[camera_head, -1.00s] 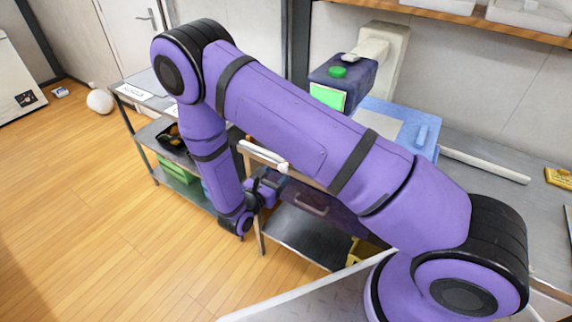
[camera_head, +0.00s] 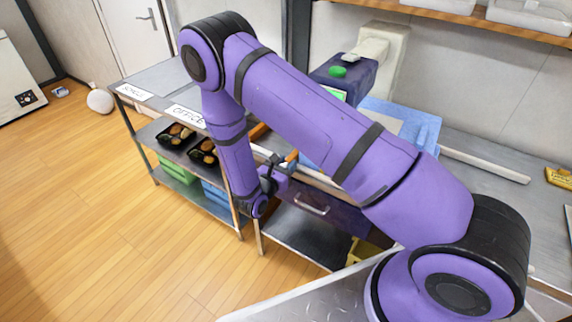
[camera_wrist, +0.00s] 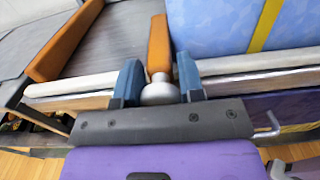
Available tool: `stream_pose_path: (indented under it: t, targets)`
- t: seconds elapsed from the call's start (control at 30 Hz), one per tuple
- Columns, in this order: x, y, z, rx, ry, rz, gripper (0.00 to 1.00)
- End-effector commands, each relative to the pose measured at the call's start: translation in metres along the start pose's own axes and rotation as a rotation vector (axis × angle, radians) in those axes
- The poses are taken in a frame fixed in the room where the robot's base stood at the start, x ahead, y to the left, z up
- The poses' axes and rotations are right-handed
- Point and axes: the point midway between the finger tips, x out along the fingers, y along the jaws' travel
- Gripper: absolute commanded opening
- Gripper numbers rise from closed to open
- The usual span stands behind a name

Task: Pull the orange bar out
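The orange bar (camera_wrist: 158,45) lies in a gap in the pale front edge of the counter in the wrist view. A rounded silver knob (camera_wrist: 160,92) sits at its near end. My gripper (camera_wrist: 158,66) has one blue finger on each side of the knob. Little or no gap shows between fingers and knob, and I cannot tell whether they press on it. In the head view my gripper (camera_head: 274,168) is at the counter's front edge, partly behind my arm.
A second orange strip (camera_wrist: 66,42) lies left of the bar. A blue surface with a yellow stripe (camera_wrist: 265,25) is at its right. A drawer handle (camera_head: 311,205) is below the counter. A shelf rack (camera_head: 150,130) with food trays stands left. Open floor lies in front.

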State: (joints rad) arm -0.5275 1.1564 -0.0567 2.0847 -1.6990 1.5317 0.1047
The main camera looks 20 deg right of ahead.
Motion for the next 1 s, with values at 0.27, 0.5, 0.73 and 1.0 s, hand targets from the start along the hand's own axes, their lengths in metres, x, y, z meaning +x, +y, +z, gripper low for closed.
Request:
stream_pose_path:
  t: [0.27, 0.5, 0.73, 1.0]
  targets:
    - [-0.012, 0.001, 0.0, 0.0, 0.001, 0.003, 0.0]
    - [-0.06, 0.002, 0.0, 0.0, 0.001, 0.005, 0.0]
    - [-0.084, 0.001, 0.0, 0.001, 0.0, 0.001, 0.0]
    - [-0.086, 0.0, 0.0, 0.0, 0.002, 0.002, 0.0]
